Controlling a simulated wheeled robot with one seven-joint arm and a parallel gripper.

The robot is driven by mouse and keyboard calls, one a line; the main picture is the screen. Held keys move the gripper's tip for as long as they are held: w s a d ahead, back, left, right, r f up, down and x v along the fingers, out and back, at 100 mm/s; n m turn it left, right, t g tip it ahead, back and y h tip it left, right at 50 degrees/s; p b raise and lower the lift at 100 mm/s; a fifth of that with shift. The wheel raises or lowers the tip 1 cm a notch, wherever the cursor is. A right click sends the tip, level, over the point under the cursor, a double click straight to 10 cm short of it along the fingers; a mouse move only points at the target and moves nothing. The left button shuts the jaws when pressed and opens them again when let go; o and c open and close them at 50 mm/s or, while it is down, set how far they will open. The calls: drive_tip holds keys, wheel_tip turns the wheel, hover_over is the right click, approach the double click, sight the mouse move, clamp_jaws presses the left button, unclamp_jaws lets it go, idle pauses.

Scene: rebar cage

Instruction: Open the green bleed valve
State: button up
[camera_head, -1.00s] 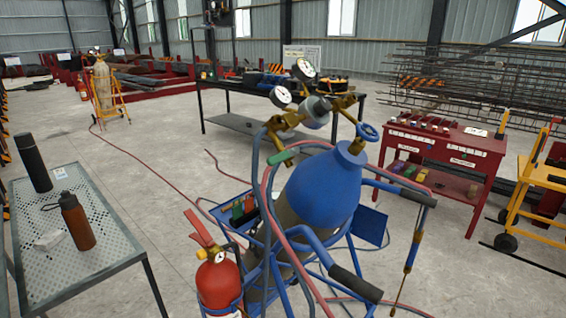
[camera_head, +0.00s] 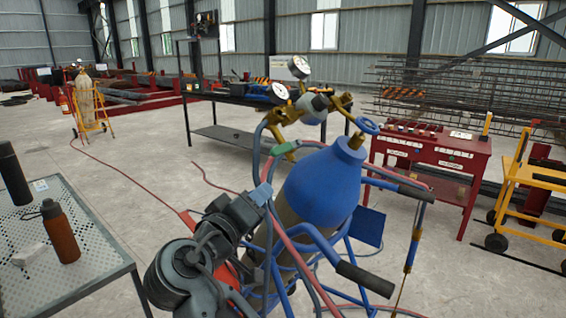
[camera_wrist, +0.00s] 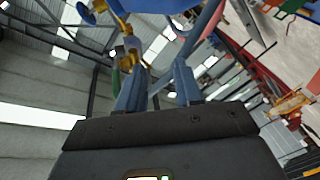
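The green bleed valve (camera_wrist: 115,78) shows in the wrist view as a small green handle just left of my left finger, partly covered by it. Brass fittings (camera_head: 284,150) with two round gauges (camera_head: 298,67) stand above the blue-topped cylinder (camera_head: 322,188). My gripper (camera_wrist: 160,70) is open, with a gap between its blue-grey fingers and nothing held. In the head view my gripper (camera_head: 262,193) is at the left side of the cylinder, below the brass fittings.
Red and blue hoses (camera_head: 268,215) and blue cart bars surround the cylinder. A black cart grip (camera_head: 365,279) sticks out in front. A perforated table (camera_head: 95,245) with a brown bottle (camera_head: 60,232) stands left. A red workbench (camera_head: 430,160) stands right.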

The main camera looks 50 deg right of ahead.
sight(274, 155)
drive_tip(key=r+m+g, duration=0.1)
drive_tip(key=r, duration=0.1)
drive_tip(key=r+m+g, duration=0.2)
drive_tip(key=r, duration=0.1)
drive_tip(key=r+m+g+h, duration=0.1)
drive_tip(key=r+m, duration=0.1)
drive_tip(key=shift+s+d+r+g+b, duration=0.1)
drive_tip(key=shift+s+r+g+b, duration=0.2)
drive_tip(key=shift+r+g, duration=0.1)
drive_tip(key=d+p, duration=0.1)
drive_tip(key=d, duration=0.6)
drive_tip(key=shift+w+d, duration=0.15)
drive_tip(key=shift+d, duration=0.1)
clamp_jaws()
